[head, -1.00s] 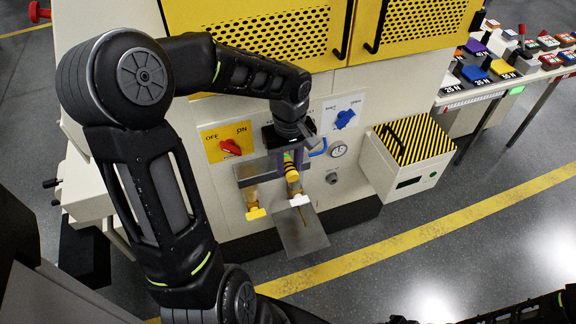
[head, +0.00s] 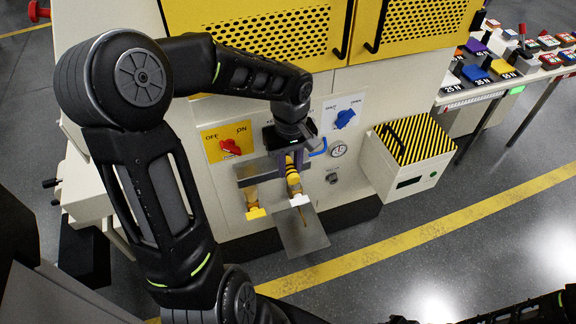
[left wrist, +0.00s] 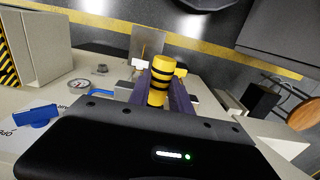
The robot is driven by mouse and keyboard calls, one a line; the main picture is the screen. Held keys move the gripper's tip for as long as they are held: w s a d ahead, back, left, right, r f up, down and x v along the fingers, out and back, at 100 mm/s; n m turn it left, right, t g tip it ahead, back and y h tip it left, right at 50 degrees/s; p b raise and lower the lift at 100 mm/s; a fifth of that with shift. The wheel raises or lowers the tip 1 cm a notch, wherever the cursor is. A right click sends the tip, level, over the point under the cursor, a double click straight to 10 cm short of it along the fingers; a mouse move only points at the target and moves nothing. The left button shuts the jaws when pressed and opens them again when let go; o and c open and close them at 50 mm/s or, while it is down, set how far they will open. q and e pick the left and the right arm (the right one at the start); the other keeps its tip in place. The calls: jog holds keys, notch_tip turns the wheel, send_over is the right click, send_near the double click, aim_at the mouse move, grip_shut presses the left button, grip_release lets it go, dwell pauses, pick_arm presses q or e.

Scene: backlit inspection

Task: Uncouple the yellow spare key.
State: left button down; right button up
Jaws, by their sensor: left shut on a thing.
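My left gripper (head: 291,165) reaches down in front of the machine's cream panel. In the left wrist view its purple fingers (left wrist: 160,98) are shut on a yellow cylinder with black bands (left wrist: 159,80), seemingly the yellow spare key. The same banded piece (head: 293,182) shows below the fingers in the head view, above a white block (head: 299,200). A second yellow piece (head: 254,208) hangs to its left, below a grey plate. The fingers partly hide the banded piece's upper end, and I cannot tell how it is joined. My right gripper does not show.
A red OFF/ON knob (head: 230,147) is left of the gripper and a blue knob (head: 344,118) right. A blue hook-like handle (head: 319,148) and a gauge (head: 338,150) are close by. A grey sloping plate (head: 300,235) lies below. A striped-lid box (head: 408,160) stands right.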

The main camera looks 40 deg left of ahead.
aim_at(297, 180)
pick_arm(q)
jog(key=shift+s+d+b, duration=0.35)
jog(key=shift+s+d, duration=0.3)
jog(key=shift+d, duration=0.3)
jog(key=shift+s+d+b, duration=0.3)
jog(key=shift+s+d, duration=0.3)
jog(key=shift+d, duration=0.3)
jog(key=w+d+f+m, duration=0.4)
jog(key=f+m, duration=0.1)
jog(key=f, duration=0.2)
jog(key=w+d+f+m, duration=0.4)
jog(key=w+f+m, duration=0.1)
jog(key=f+m, duration=0.1)
jog(key=shift+w+d+f, duration=0.15)
jog(key=shift+f, duration=0.25)
